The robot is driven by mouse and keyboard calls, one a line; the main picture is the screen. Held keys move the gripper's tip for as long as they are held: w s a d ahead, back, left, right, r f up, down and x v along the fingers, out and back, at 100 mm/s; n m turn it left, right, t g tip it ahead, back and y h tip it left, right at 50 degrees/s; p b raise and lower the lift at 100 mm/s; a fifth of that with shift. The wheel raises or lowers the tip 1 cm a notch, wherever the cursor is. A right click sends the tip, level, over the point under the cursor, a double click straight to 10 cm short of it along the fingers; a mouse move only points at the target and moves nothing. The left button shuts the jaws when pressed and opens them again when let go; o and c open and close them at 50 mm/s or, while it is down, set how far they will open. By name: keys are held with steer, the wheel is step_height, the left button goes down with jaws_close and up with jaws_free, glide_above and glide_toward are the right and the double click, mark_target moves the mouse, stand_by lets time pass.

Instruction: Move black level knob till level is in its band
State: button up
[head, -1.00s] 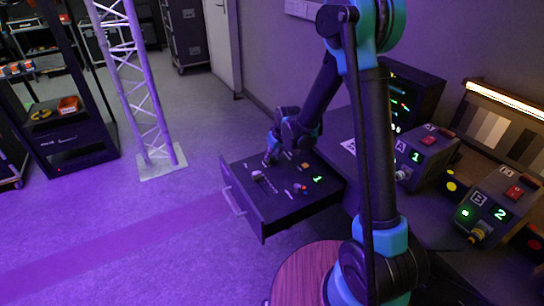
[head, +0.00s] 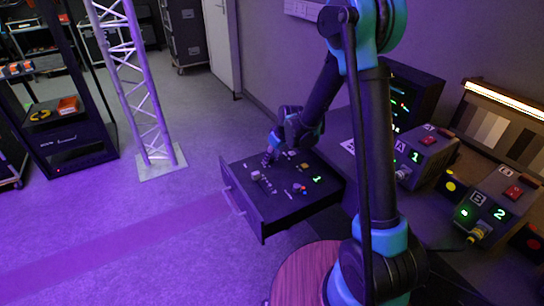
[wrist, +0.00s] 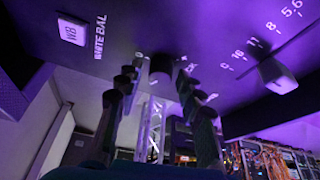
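The black level knob (wrist: 161,66) is a small dark knob on the drawer's control panel. In the wrist view it sits between the two fingertips of my gripper (wrist: 161,75), and its label is partly hidden. The fingers are apart, one on each side of the knob, with a small gap seeming to show. In the head view my gripper (head: 270,157) points down at the far left part of the panel (head: 285,205), hiding the knob. The monitor (head: 405,100) shows green traces, partly hidden by my arm; I cannot read the level or its band.
A white iris knob (wrist: 277,75) with a number scale and a white balance button (wrist: 72,30) flank the black knob. The open drawer has a front handle (head: 232,200). Switch boxes A (head: 420,155) and B (head: 495,205) stand at right. A truss (head: 140,90) stands left; floor between is clear.

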stand_by(0.3)
steer(key=v, duration=1.2)
steer(key=s+d+f+m+h, duration=0.1)
steer(key=s+d+m, duration=0.2)
steer(key=s+d, duration=0.4)
steer(key=s+d+f+m+h, duration=0.1)
steer(key=s+d+m, duration=0.2)
steer(key=s+d, duration=0.4)
steer(key=s+d+f+m+t+h, duration=0.1)
steer(key=s+d+m, duration=0.2)
steer(key=s+d, duration=0.5)
steer(key=shift+s+f, duration=0.25)
steer(key=shift+s, duration=0.4)
